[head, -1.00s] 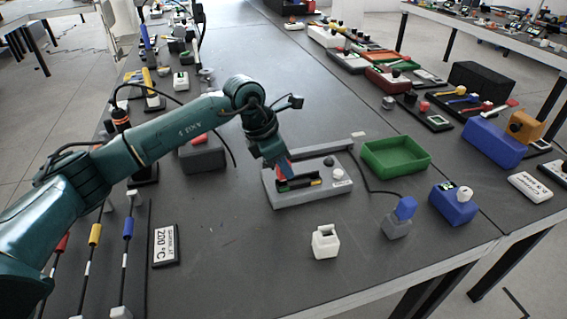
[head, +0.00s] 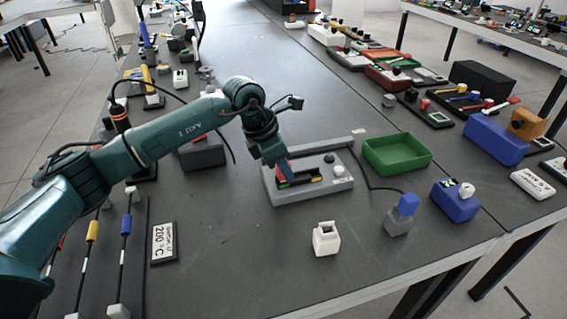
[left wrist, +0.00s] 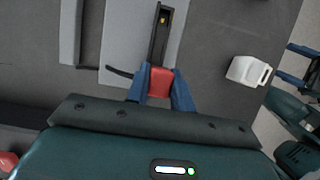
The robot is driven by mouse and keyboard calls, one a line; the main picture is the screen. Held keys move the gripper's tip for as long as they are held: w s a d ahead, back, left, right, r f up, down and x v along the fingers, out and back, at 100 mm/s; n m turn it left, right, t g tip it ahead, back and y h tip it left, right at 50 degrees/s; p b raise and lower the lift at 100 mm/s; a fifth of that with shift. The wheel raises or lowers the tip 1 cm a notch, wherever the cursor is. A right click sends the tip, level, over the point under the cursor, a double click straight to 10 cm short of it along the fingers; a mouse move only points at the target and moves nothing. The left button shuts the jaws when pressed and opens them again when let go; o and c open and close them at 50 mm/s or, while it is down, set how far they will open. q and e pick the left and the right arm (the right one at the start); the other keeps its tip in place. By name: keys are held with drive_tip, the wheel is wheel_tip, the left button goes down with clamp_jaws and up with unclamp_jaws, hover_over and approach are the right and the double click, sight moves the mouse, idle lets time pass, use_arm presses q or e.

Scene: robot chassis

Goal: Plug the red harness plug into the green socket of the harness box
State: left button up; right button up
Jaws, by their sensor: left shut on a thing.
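My left gripper (head: 285,173) is over the left part of a grey box (head: 320,194), which I take to be the harness box. In the left wrist view, the gripper's blue fingers (left wrist: 159,92) are shut on the red harness plug (left wrist: 160,82). A narrow black slotted piece (left wrist: 158,45) with a small yellow spot lies just ahead of the plug. I cannot tell whether they touch. In the head view, black, red and yellow-green parts show on the box beside the fingers. My right gripper is not in view.
A green tray (head: 397,155) stands right of the box. A white block (head: 326,240), a grey block with a blue top (head: 400,214) and a blue block (head: 454,202) stand in front. A dark cable runs past the box's right side.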

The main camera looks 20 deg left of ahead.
use_arm(q)
drive_tip(key=shift+f+b, duration=0.55)
drive_tip(key=shift+f, duration=0.3)
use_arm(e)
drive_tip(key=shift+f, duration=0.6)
use_arm(q)
drive_tip(key=o, duration=1)
drive_tip(key=shift+r, duration=0.1)
drive_tip(key=shift+o, duration=0.2)
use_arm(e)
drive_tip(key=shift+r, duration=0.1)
use_arm(q)
drive_tip(key=shift+a+r, duration=0.15)
drive_tip(key=shift+r, duration=0.25)
drive_tip(key=v, duration=1.2)
drive_tip(key=shift+r, duration=0.2)
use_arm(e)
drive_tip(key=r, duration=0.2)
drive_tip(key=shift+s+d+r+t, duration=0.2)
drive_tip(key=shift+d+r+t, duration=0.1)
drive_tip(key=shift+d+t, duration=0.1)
